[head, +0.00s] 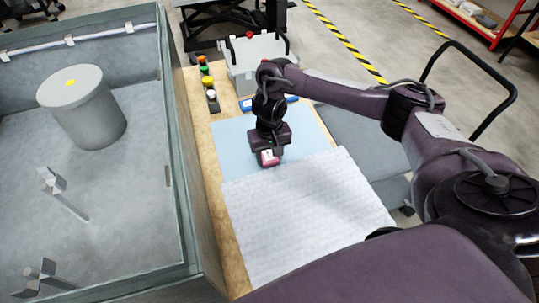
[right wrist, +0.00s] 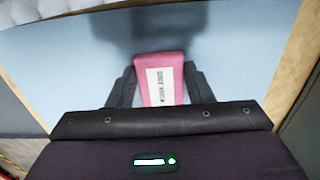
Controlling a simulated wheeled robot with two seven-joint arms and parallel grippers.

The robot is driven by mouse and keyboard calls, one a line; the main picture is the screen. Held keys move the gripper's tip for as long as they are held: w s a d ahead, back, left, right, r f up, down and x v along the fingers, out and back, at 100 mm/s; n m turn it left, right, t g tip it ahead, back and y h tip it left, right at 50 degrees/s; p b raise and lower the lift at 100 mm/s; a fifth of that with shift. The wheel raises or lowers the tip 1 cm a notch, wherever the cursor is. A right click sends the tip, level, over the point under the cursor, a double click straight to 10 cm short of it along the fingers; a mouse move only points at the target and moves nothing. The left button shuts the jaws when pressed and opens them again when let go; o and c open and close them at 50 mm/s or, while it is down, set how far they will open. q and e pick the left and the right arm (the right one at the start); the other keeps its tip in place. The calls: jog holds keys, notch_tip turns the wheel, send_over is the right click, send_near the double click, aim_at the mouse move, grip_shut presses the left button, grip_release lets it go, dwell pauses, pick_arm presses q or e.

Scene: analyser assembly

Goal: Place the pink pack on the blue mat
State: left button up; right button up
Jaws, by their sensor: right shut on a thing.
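The pink pack (right wrist: 165,68) has a white printed label and sits between the two fingers of my right gripper (right wrist: 160,88) in the right wrist view. The right gripper is shut on it. In the head view the pack (head: 269,158) shows below the right gripper (head: 269,152), over the light blue mat (head: 233,133). I cannot tell whether the pack touches the mat. The mat also fills much of the right wrist view (right wrist: 60,60), with a dark shadow beyond the pack. My left gripper is not in view.
A white ribbed sheet (head: 300,215) lies in front of the mat. A grey walled enclosure (head: 185,160) with a grey cylinder (head: 85,108) stands on the left.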

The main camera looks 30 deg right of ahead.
aim_at(269, 158)
jog(key=shift+f, duration=0.15)
jog(key=o, duration=1)
notch_tip(269, 158, up, 12)
jog(key=p, duration=0.5)
jog(key=shift+r, duration=0.2)
jog(key=shift+f, duration=0.1)
